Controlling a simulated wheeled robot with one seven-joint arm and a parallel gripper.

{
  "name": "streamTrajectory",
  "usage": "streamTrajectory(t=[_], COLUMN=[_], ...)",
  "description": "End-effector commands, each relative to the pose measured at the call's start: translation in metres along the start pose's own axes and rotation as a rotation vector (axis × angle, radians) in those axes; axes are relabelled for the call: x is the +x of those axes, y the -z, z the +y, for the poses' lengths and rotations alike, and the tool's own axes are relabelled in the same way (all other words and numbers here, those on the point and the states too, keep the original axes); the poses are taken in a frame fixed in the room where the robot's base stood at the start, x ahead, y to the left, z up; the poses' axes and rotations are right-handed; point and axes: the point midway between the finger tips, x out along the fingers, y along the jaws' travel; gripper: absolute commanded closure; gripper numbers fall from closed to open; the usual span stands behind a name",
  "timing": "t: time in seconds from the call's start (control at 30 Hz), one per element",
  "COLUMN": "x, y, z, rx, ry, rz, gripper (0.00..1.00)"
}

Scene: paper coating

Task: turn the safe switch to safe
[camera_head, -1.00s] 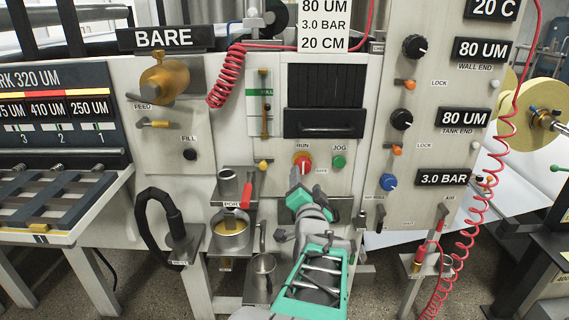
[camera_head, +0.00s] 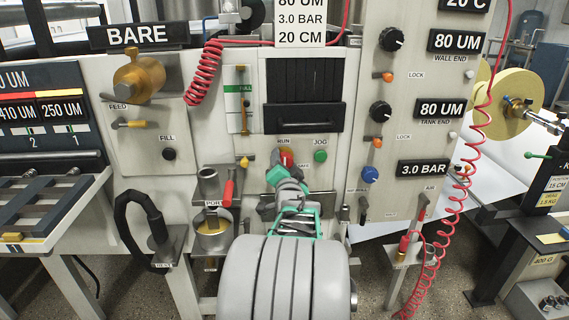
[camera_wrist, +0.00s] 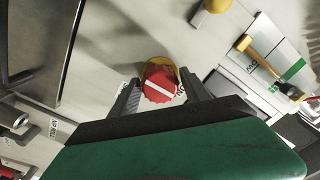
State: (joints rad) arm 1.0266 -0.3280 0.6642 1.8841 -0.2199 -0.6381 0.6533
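The safe switch is a red round knob (camera_head: 287,157) on a yellow base, below the RUN label on the cream panel. In the wrist view the knob (camera_wrist: 160,86) shows a white bar across its red face, and its lettering is mostly hidden. My gripper (camera_head: 282,168) is at the knob in the head view and covers part of it. In the wrist view my gripper (camera_wrist: 158,82) has one finger on each side of the knob. The fingers are apart, with a small gap seeming to show beside the knob. Contact is hard to tell.
A green JOG button (camera_head: 320,156) sits right of the switch. A small yellow lever (camera_head: 246,161) is to its left. A cup with a red-handled tool (camera_head: 228,187) stands lower left. A blue knob (camera_head: 370,174) and a coiled red hose (camera_head: 468,190) are farther right.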

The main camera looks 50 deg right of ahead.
Motion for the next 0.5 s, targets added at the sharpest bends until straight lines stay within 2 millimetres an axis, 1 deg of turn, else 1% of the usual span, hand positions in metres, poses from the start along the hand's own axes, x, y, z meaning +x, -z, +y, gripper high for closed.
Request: streamTrajectory(t=[0.03,0.07,0.5], x=[-0.0001,-0.0001,-0.0002], y=[0.0000,0.0000,-0.0002], z=[0.0000,0.0000,0.0000], rx=[0.000,0.000,0.000], ry=[0.000,0.000,0.000], rz=[0.000,0.000,0.000], gripper=[0.50,0.52,0.88])
